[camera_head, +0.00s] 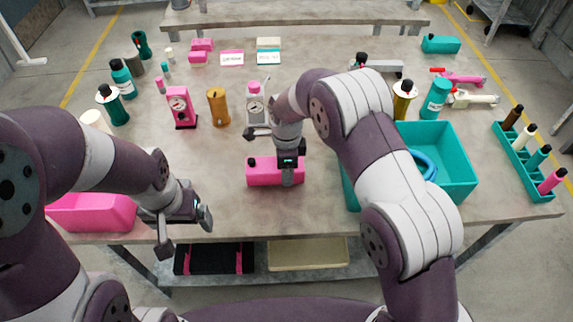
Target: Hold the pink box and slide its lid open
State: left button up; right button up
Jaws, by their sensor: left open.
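A small pink box (264,174) sits near the middle of the table's front half, with a small dark knob at its upper left. No opening in its lid can be made out. My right gripper (288,177) reaches down over the box, and one finger shows against its front side. The far finger is hidden, so I cannot tell whether it is closed on the box. My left gripper (185,233) is open and empty at the table's front edge, left of and nearer than the box.
A pink bin (95,213) stands at the front left, partly behind my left arm. A teal bin (455,160) with a blue ring stands right of the box. Bottles, a pink gauge device (181,107) and cards fill the back. Bare table lies left of the box.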

jog(key=shift+f+b, duration=0.7)
jog(key=shift+f, duration=0.65)
dwell(0.7)
